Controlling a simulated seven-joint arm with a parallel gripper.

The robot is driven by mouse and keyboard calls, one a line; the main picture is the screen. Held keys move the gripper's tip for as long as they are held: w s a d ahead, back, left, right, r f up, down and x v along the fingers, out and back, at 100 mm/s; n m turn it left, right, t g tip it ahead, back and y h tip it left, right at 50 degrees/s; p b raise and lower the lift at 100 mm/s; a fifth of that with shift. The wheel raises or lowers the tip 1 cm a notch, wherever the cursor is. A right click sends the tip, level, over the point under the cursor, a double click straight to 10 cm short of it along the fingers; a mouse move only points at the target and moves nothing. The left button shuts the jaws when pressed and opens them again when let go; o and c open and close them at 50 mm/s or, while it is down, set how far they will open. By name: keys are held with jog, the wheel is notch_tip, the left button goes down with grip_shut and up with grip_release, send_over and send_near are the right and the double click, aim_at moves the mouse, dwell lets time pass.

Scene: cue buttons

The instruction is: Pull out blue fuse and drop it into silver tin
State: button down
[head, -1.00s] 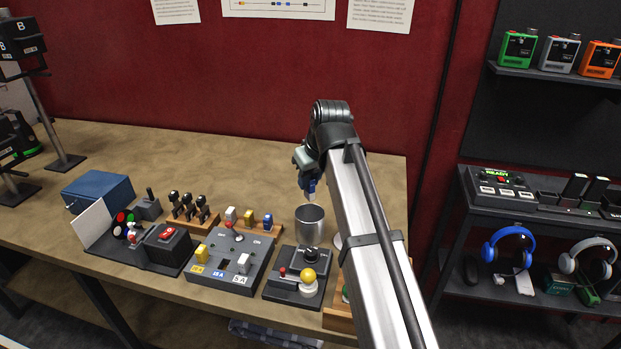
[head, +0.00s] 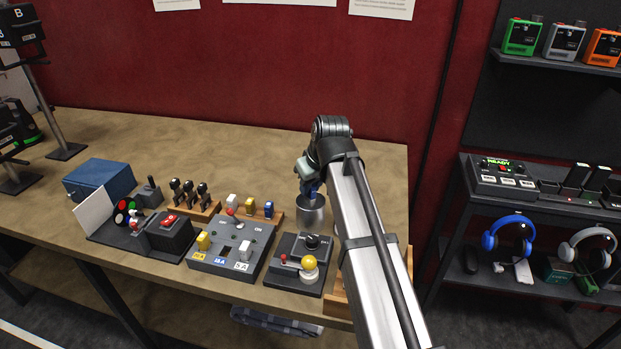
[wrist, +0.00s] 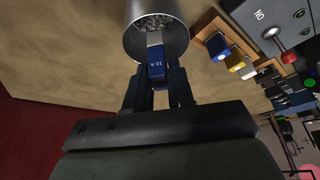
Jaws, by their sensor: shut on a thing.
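The blue fuse (wrist: 156,70), marked 15 A, is held between the fingers of my gripper (wrist: 160,90). Its pale end points into the mouth of the silver tin (wrist: 133,45) in the wrist view. In the head view the tin (head: 309,214) stands upright on the bench, and my gripper (head: 310,190) is at its rim from above. The fuse box (head: 232,247) carries a yellow fuse (head: 203,240) and a white fuse (head: 244,251), with a dark empty slot between them above the 15 A label.
A wooden rack (head: 275,217) with white, yellow and blue fuses stands left of the tin. The bench behind the tin is clear.

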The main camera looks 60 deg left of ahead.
jog(key=shift+f, duration=0.25)
jog(key=c, duration=0.9)
grip_release()
jog(key=shift+r, duration=0.2)
jog(key=shift+r, duration=3.35)
